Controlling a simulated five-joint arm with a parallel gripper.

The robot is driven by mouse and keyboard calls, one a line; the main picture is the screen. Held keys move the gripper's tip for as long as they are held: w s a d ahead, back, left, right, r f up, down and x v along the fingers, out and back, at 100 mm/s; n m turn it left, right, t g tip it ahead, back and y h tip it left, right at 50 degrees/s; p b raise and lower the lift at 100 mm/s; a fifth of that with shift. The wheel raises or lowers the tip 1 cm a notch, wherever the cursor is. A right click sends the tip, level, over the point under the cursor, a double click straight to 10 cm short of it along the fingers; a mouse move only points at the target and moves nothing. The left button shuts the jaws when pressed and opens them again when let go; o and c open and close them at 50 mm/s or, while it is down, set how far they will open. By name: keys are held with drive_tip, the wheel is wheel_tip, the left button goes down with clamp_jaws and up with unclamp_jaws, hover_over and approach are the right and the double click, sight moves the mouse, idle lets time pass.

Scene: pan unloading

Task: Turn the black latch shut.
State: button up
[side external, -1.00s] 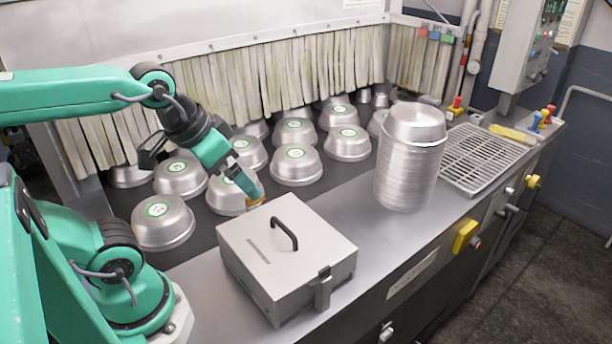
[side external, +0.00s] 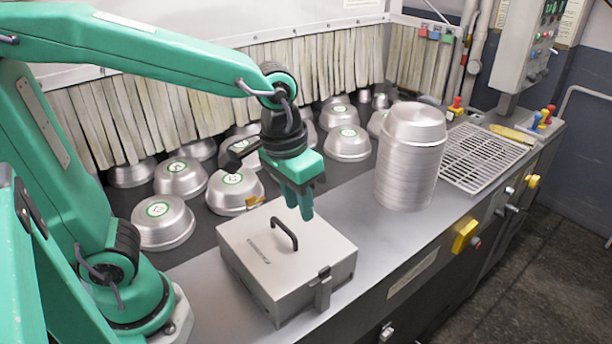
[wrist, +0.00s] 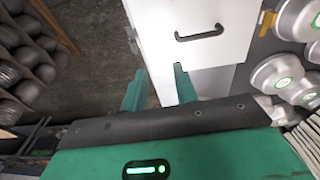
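A light grey metal box (side external: 250,268) with a closed lid and a dark arched handle (side external: 284,232) stands on the counter. A dark grey latch (side external: 322,290) sits on its front side near the right corner, its bar pointing mostly downward; I cannot tell whether it is engaged. My gripper (side external: 299,206) is above and behind the box's far right corner, pointing down, apart from the latch. In the wrist view, its two green fingers (wrist: 160,70) are apart with nothing held. The box (wrist: 165,50) and handle (wrist: 200,33) show there, but I cannot make out the latch.
Several round metal pans (side external: 160,222) with green labels sit behind the box. A tall stack of pans (side external: 408,165) stands on the counter to the right. A wire rack (side external: 483,157) lies beyond it. The counter (side external: 350,215) between box and stack is clear.

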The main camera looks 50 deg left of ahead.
drive_tip(key=g, duration=0.2)
hover_over(325, 269)
wheel_tip(325, 269, down, 3)
drive_tip(key=shift+f+y, duration=0.1)
drive_tip(key=shift+y, duration=0.2)
drive_tip(key=shift+f, duration=0.1)
drive_tip(key=shift+f, duration=3.8)
drive_tip(key=shift+c, duration=0.4)
clamp_jaws()
